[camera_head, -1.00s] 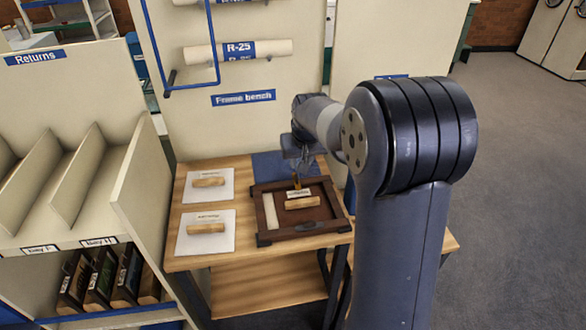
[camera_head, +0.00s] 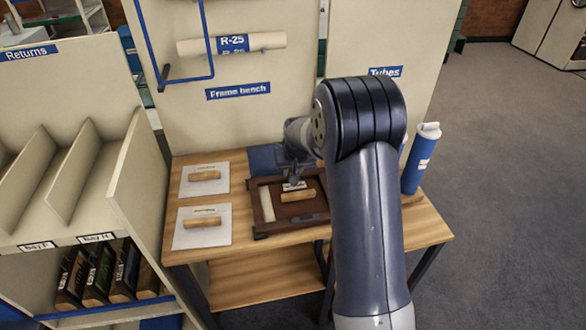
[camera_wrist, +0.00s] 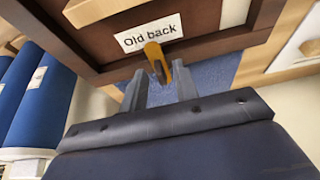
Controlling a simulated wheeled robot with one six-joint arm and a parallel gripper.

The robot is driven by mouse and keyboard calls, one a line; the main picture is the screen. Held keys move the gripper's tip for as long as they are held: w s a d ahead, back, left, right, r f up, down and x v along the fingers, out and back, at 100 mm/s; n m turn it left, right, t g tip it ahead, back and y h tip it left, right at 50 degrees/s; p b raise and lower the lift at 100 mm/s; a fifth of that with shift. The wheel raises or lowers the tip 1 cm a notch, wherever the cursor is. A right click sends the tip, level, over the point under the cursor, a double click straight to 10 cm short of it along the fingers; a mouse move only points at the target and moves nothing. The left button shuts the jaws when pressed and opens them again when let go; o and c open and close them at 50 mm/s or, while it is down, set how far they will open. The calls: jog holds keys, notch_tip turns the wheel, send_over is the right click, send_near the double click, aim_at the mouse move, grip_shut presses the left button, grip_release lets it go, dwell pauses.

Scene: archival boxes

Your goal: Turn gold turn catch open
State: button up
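The gold turn catch (camera_wrist: 157,62) shows in the wrist view at the edge of the dark frame, below the "Old back" label (camera_wrist: 150,34). Its end points toward my gripper. My gripper (camera_wrist: 160,80) has its two fingers apart, one on each side of the catch's near end, with gaps visible. Whether a finger touches the catch is unclear. In the head view, the dark wooden frame (camera_head: 262,229) lies on the bench, and my gripper (camera_head: 294,180) is over its far edge. The catch cannot be made out there.
A wooden handle (camera_head: 298,196) sits on the brown back inside the frame. Two white boards (camera_head: 183,237) (camera_head: 216,173) with wooden handles lie left on the bench (camera_head: 420,226). A blue tube (camera_head: 414,170) stands at right. A shelf unit (camera_head: 125,190) borders the left.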

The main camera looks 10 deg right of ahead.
grip_shut()
jog(key=shift+a+m+b, duration=0.1)
jog(key=shift+m+b, duration=0.2)
jog(key=shift+m, duration=0.1)
jog(key=m+h+b, duration=0.1)
jog(key=m+b, duration=0.1)
jog(key=m, duration=0.1)
jog(key=shift+w+a+f+m+h+b, duration=0.1)
jog(key=shift+a+f+m+h+b, duration=0.1)
jog(key=shift+a+m+h+b, duration=0.15)
jog(key=m+b, duration=0.1)
jog(key=m, duration=0.1)
jog(key=m+h+b, duration=0.1)
jog(key=shift+w+a+m+g, duration=0.15)
jog(key=shift+m+g, duration=0.2)
jog(key=shift+g, duration=0.05)
jog(key=m, duration=0.2)
jog(key=m+g+h, duration=0.1)
jog(key=m, duration=0.1)
jog(key=shift+w+a+r+m+g+h+b, duration=0.2)
jog(key=shift+m+g+h+b, duration=0.1)
jog(key=shift+b, duration=0.1)
jog(key=m+g, duration=0.1)
jog(key=m, duration=0.1)
jog(key=m+p, duration=0.1)
jog(key=m, duration=0.1)
jog(key=shift+w+m+g, duration=0.35)
jog(key=shift+m+g, duration=0.05)
jog(key=shift+m, duration=0.3)
